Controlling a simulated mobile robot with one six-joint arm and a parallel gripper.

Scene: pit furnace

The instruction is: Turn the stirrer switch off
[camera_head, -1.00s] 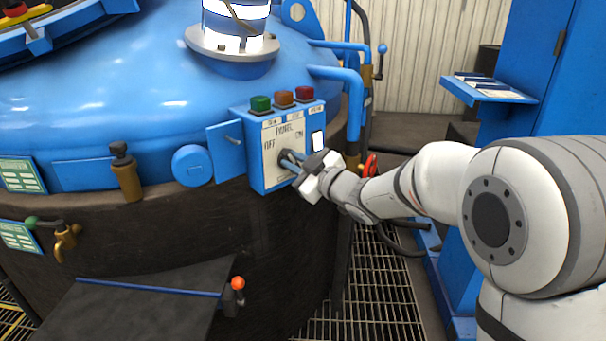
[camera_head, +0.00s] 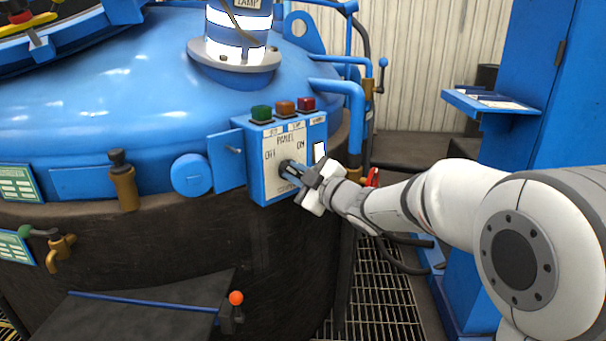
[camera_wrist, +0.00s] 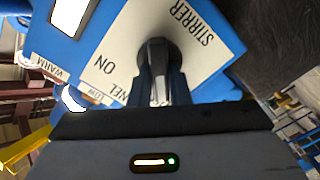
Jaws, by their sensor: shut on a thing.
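The stirrer panel (camera_head: 272,182) is a blue box with a white label plate on the side of the blue vessel. "OFF" is printed at the left of the plate and "ON" at the right. The dark round switch knob (camera_head: 287,167) sits at the plate's middle. My gripper (camera_head: 294,172) reaches it from the right and is shut on the knob. In the wrist view the plate (camera_wrist: 195,45) reads "STIRRER" and "ON", and the knob (camera_wrist: 157,47) is between my fingers (camera_wrist: 161,85). The fingers hide part of the knob, so its exact pointing is hard to tell.
Green (camera_head: 261,113), orange (camera_head: 284,107) and red (camera_head: 306,103) lamps stand on the panel's top. An open blue flap (camera_head: 226,160) is at its left. A blue pipe (camera_head: 352,110) rises behind it, and a blue cabinet (camera_head: 560,90) stands at the right.

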